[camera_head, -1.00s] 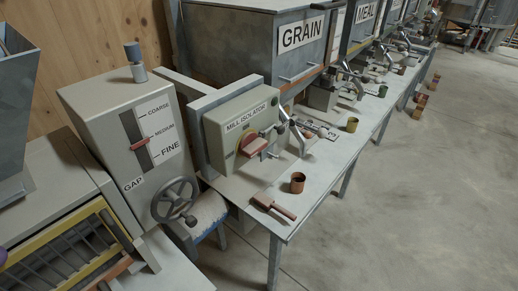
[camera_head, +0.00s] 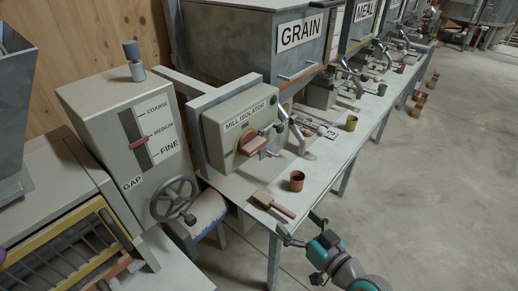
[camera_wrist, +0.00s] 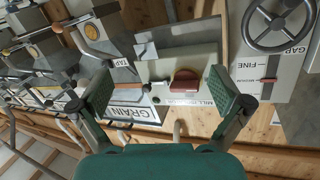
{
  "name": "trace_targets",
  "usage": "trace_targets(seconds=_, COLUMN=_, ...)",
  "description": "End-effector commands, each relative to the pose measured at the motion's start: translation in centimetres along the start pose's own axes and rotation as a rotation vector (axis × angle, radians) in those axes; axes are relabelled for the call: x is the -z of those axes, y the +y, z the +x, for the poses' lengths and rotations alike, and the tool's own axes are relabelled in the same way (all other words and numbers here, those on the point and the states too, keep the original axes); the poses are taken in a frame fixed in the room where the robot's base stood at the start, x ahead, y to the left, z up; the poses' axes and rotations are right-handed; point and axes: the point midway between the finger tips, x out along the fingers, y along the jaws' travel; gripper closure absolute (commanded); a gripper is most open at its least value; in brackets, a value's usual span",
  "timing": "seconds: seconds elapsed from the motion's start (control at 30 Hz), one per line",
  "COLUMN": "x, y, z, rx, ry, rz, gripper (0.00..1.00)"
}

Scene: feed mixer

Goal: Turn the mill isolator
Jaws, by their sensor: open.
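The mill isolator (camera_head: 235,122) is a grey-green box with a label on its upper face, mounted on a frame above the bench. Its red handle (camera_head: 252,145) sits on a yellow plate on the front. In the wrist view, seen upside down, the red handle (camera_wrist: 185,82) lies between my fingers but beyond them. My gripper (camera_head: 300,231) is low at the bench's front edge, below and to the right of the isolator, apart from it. In the wrist view my gripper (camera_wrist: 165,97) is open and empty, its green pads wide apart.
A copper cup (camera_head: 297,181) and a wooden-handled brush (camera_head: 273,205) lie on the bench (camera_head: 325,165) between my gripper and the isolator. A grey lever arm stands right of the isolator. The gap box (camera_head: 130,135) with its handwheel (camera_head: 174,200) is left. Open floor lies right.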

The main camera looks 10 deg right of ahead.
Motion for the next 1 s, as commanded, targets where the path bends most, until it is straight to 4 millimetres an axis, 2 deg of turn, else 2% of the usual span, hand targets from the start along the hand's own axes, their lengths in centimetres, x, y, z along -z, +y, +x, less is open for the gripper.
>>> trace_targets(seconds=0.03, x=2.0, y=0.1, z=0.9, rx=0.033, ry=0.018, rz=-0.023, gripper=0.0)
trace_targets(seconds=0.2, x=7.3, y=-0.3, z=2.9, rx=0.158, ry=0.048, rz=-0.104, gripper=0.0)
trace_targets(seconds=0.3, x=10.1, y=-0.6, z=3.4, rx=0.224, ry=0.064, rz=-0.157, gripper=0.0)
trace_targets(seconds=0.43, x=12.6, y=-1.1, z=3.6, rx=0.288, ry=0.076, rz=-0.214, gripper=0.0)
trace_targets(seconds=0.53, x=13.6, y=-1.3, z=3.7, rx=0.315, ry=0.081, rz=-0.24, gripper=0.0)
trace_targets(seconds=0.73, x=14.0, y=-1.8, z=4.5, rx=0.331, ry=0.081, rz=-0.252, gripper=0.0)
trace_targets(seconds=1.0, x=14.2, y=-3.2, z=8.5, rx=0.332, ry=0.081, rz=-0.25, gripper=0.0)
